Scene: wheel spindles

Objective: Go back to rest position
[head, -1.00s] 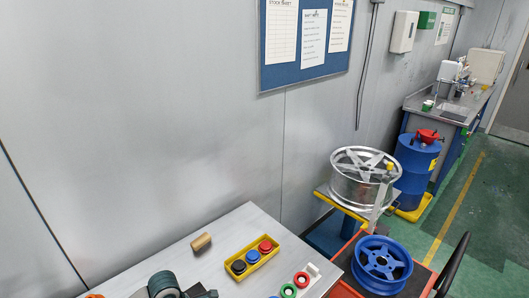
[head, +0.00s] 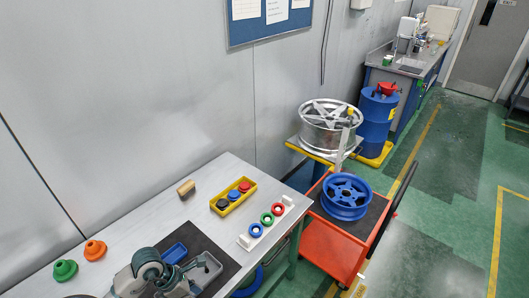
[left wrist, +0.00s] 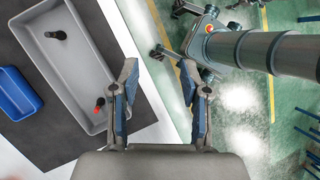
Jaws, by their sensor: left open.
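My left gripper (left wrist: 160,80) is open and empty in the left wrist view, its two fingers spread apart. The grey tray (left wrist: 122,62) lies left of the fingers in that view, with a black piece (left wrist: 56,35) and a small red-and-black piece (left wrist: 99,104) inside. In the head view, grey-green links of my left arm (head: 148,266) stand over the near part of the table and partly hide the grey tray (head: 213,264). The fingers are not clear there. My right gripper is in neither view.
The table (head: 130,225) holds a blue bin (head: 174,253), orange (head: 95,250) and green (head: 65,270) knobs, a wooden block (head: 186,188), a yellow holder (head: 221,212) and a ring rack (head: 245,243). A red cart (head: 328,250) with a blue wheel (head: 346,197) stands right.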

